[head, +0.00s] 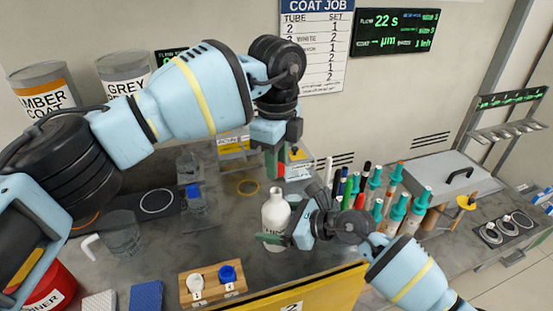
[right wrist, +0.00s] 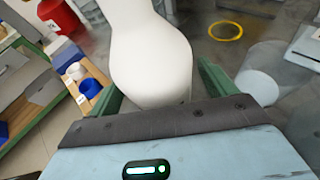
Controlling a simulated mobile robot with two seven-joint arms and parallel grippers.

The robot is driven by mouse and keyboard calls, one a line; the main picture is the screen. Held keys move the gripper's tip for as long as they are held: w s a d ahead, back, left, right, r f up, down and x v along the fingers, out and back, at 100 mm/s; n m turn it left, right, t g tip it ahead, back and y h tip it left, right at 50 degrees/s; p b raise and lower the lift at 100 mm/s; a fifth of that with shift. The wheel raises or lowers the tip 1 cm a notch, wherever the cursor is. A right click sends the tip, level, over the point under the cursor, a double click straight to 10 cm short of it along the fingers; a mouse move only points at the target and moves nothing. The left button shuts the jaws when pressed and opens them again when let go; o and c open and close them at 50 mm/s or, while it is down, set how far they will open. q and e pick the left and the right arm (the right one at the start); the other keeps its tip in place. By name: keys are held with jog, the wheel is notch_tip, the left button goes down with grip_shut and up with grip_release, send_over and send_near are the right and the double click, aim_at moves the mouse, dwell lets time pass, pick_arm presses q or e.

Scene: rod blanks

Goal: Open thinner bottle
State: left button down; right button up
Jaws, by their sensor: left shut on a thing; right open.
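The white thinner bottle (head: 275,218) stands upright on the grey bench, its narrow neck uncovered at the top. Its label is partly hidden. My left gripper (head: 276,165) is above the neck, shut on a small red thing (head: 281,170) that looks like the cap, apart from the bottle. My right gripper (head: 284,232) is low at the bottle and open. In the right wrist view, the white bottle (right wrist: 150,60) is between the green fingers of that gripper (right wrist: 160,92); I cannot tell if either finger touches it.
A wooden block (head: 213,290) holds a white and a blue cap at front left. A glass beaker (head: 120,238) and a blue-capped bottle (head: 196,203) stand left.

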jog(key=shift+d, duration=0.1)
pick_arm(q)
jog(key=shift+r, duration=0.1)
pick_arm(e)
jog(key=v, duration=1.2)
jog(key=shift+s+f, duration=0.15)
